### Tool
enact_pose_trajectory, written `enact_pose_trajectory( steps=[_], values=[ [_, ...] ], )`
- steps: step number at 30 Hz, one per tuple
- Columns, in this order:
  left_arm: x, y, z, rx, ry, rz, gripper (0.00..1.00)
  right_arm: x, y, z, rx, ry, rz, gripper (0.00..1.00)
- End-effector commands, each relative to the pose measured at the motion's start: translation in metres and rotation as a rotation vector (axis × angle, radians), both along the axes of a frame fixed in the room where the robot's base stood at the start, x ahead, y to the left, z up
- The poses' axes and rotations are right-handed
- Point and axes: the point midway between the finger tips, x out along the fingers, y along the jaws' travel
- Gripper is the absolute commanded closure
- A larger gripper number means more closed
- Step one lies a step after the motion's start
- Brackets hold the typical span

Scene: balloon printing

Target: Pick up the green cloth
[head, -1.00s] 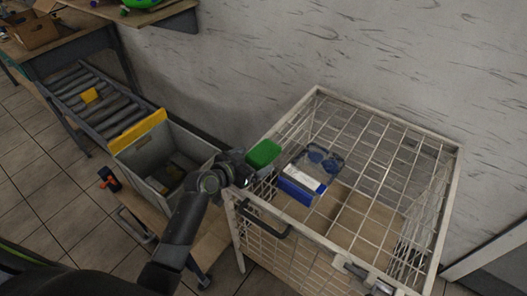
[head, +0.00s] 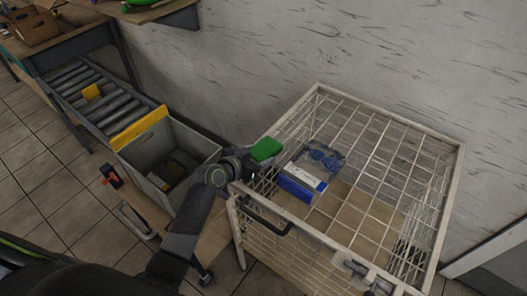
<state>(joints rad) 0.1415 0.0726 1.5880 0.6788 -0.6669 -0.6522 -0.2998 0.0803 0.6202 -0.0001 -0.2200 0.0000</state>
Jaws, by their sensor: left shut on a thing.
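The green cloth (head: 265,149) shows as a small folded green block at the left edge of the wire cage. My left gripper (head: 254,160) is shut on it and holds it near the cage's upper left rim. The fingertips are dark and small, and the cloth hides part of them. I cannot tell whether the cloth touches the cage rim. My right gripper is not in view.
The wire cage (head: 378,120) fills the right side, with a blue and white box (head: 302,184) inside it. A grey bin (head: 150,153) with a yellow edge stands left of my arm. A roller conveyor (head: 100,95) runs behind it. A white wall is behind the cage.

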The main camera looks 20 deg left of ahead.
Motion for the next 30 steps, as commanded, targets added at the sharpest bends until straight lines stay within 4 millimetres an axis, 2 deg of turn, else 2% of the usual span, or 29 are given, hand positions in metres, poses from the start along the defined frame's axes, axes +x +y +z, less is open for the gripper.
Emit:
enact_pose_trajectory(
  steps=[7, 15, 21, 30],
  values=[
    [0.000, 0.000, 0.012, 0.001, -0.004, -0.001, 0.59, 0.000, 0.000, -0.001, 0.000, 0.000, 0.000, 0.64],
    [0.001, 0.000, 0.062, 0.003, -0.008, -0.001, 0.59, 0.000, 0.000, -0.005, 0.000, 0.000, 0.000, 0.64],
    [0.001, 0.000, 0.091, 0.001, -0.005, -0.001, 0.59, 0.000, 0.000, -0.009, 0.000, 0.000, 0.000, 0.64],
    [0.000, 0.000, 0.101, 0.001, -0.001, 0.001, 0.59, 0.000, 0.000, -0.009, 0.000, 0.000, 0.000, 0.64]
  ],
)
